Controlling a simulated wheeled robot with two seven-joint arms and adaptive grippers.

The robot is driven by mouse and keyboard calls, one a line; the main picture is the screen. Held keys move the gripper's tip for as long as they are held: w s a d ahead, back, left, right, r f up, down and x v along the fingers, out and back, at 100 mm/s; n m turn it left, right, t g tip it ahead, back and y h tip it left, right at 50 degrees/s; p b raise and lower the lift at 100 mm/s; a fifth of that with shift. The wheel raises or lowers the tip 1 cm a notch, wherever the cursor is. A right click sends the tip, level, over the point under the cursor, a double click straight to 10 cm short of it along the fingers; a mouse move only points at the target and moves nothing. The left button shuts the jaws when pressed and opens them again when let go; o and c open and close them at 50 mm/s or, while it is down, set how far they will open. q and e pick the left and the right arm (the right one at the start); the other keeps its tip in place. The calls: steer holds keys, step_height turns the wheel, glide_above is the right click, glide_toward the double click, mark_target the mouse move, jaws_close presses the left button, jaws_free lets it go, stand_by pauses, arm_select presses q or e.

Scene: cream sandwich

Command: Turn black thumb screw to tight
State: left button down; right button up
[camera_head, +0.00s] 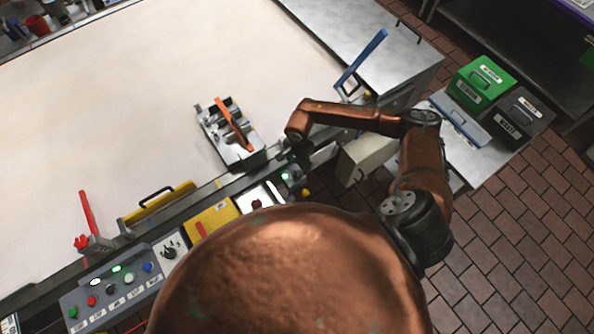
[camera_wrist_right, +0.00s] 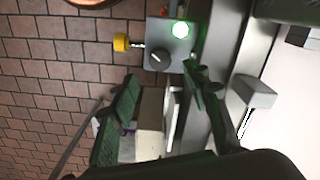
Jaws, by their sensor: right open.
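A small grey box (camera_wrist_right: 168,30) with a lit green lamp (camera_wrist_right: 180,30) carries a round black knob (camera_wrist_right: 160,57) with a pale pointer mark. I cannot tell whether this knob is the black thumb screw. My right gripper (camera_wrist_right: 160,90) is open and empty in the wrist view, its dark green fingers apart and the knob beyond the gap between them. In the head view the right gripper (camera_head: 298,158) hangs at the conveyor's near edge, close to the green lamp (camera_head: 286,176), small and partly hidden by my arm. My left gripper is not in view.
A yellow knob (camera_wrist_right: 121,42) sticks out from the box's side. A metal fixture with an orange bar (camera_head: 233,124) stands on the pale belt (camera_head: 130,100). A button panel (camera_head: 115,290) is at lower left. A blue lever (camera_head: 362,58) and green bin (camera_head: 480,84) are at right.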

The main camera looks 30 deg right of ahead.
mark_target(298, 173)
step_height(298, 173, down, 6)
steer(key=shift+a+f+p, duration=0.1)
steer(key=shift+f+p, duration=0.15)
steer(key=shift+p, duration=0.5)
steer(key=shift+c, duration=0.5)
